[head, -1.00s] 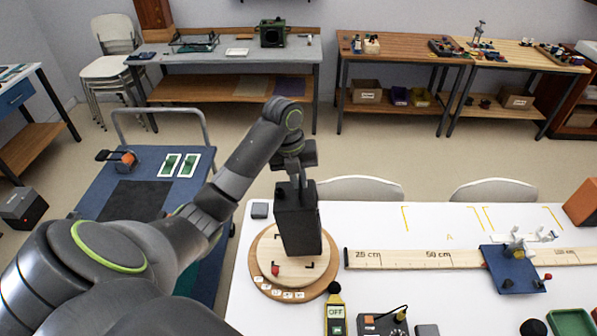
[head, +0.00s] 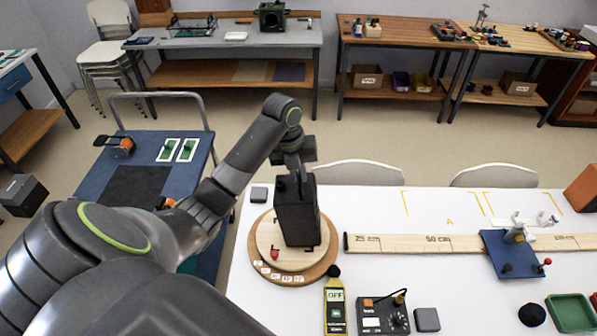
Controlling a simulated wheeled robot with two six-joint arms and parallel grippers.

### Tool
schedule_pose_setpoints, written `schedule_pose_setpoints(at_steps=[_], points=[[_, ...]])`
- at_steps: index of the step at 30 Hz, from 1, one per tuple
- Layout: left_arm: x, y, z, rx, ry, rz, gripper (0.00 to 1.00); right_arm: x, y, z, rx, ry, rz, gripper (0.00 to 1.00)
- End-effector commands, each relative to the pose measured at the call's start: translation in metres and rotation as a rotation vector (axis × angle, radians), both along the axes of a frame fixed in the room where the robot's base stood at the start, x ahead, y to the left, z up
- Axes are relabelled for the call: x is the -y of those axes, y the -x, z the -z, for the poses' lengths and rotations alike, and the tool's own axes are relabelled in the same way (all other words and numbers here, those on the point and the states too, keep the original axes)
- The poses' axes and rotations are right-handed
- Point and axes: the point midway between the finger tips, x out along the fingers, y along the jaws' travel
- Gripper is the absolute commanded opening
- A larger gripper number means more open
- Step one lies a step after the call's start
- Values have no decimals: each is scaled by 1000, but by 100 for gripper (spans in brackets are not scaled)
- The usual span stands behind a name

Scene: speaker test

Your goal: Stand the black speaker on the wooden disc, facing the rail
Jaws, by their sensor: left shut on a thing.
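My left gripper (head: 292,168) is shut on the top of the black speaker (head: 297,215). The speaker is upright over the middle of the round wooden disc (head: 262,252), its base close to the dark corner marks. I cannot tell whether its base touches the disc. A red marker (head: 275,251) shows at its near left foot, and white labels line the disc's near rim. The sides I see are plain dark; I cannot make out which is the front. The wooden rail (head: 400,243), with a centimetre scale, runs right from beside the disc. My right gripper is out of view.
A yellow meter (head: 336,308) and a control box (head: 383,316) stand in front of the rail. A blue stand (head: 512,254) sits at the rail. A small grey block (head: 259,194) lies behind the disc. The white table (head: 375,205) is clear behind the rail.

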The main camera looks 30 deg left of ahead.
Motion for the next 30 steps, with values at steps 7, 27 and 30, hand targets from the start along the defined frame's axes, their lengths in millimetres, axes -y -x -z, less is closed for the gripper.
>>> schedule_pose_setpoints(at_steps=[7,27,30], points=[[0,1,3,-6,0,-1,0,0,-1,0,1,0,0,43],[-5,6,5,-14,0,-3,0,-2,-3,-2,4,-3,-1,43],[-6,7,5,-15,0,-3,0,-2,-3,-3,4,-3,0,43]])
